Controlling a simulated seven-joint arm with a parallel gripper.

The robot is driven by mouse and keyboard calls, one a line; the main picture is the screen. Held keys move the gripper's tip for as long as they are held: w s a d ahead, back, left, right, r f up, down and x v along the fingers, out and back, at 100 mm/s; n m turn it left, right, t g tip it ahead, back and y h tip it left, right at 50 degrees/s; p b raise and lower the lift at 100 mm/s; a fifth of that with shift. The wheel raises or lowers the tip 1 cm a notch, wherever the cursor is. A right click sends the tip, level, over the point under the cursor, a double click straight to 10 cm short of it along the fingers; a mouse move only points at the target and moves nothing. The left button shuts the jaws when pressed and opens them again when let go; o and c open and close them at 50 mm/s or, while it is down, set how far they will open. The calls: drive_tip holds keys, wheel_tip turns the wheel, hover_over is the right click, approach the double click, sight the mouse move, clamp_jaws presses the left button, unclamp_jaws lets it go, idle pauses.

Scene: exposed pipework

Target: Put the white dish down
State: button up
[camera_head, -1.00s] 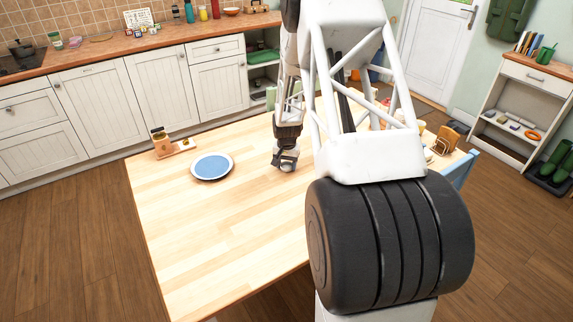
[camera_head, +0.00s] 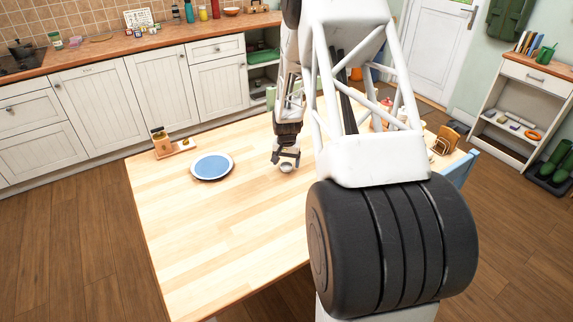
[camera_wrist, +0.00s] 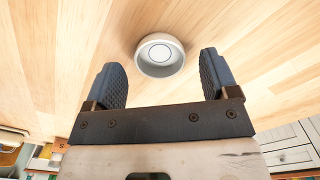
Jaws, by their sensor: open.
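The white dish (camera_wrist: 160,56) is small and round and rests on the wooden table. In the wrist view it lies just beyond the fingertips, roughly midway between them and touching neither. My gripper (camera_wrist: 162,76) is open and empty, with a dark padded finger on either side. In the head view my gripper (camera_head: 287,155) is just above the white dish (camera_head: 286,168), which shows as a small pale shape below the fingers. The dish is partly covered by the gripper there.
A small wooden stand (camera_head: 161,143) is at the far left edge. A wooden rack (camera_head: 446,139) and other items stand at the right, partly behind my arm. The front of the table is clear.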

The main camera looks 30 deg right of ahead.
sight(287, 168)
wheel_tip(287, 168, up, 11)
drive_tip(key=shift+f, duration=0.15)
idle(0.4)
idle(0.4)
drive_tip(key=s+a+r+n+t, duration=0.1)
drive_tip(key=s+a+r+n, duration=0.3)
drive_tip(key=s+a+r, duration=1.4)
drive_tip(key=s+a+r+n, duration=0.1)
drive_tip(key=s+a+r, duration=0.1)
drive_tip(key=s+a, duration=0.2)
drive_tip(key=s+a+r+n+t, duration=0.1)
drive_tip(key=s+a, duration=0.3)
drive_tip(key=s, duration=0.7)
drive_tip(key=s+a+r+n, duration=0.2)
drive_tip(key=s+a, duration=0.2)
drive_tip(key=s, duration=0.3)
drive_tip(key=shift+s+a+r+n+t, duration=0.25)
drive_tip(key=shift+a+r+n+t, duration=0.05)
drive_tip(key=shift+r+n, duration=0.1)
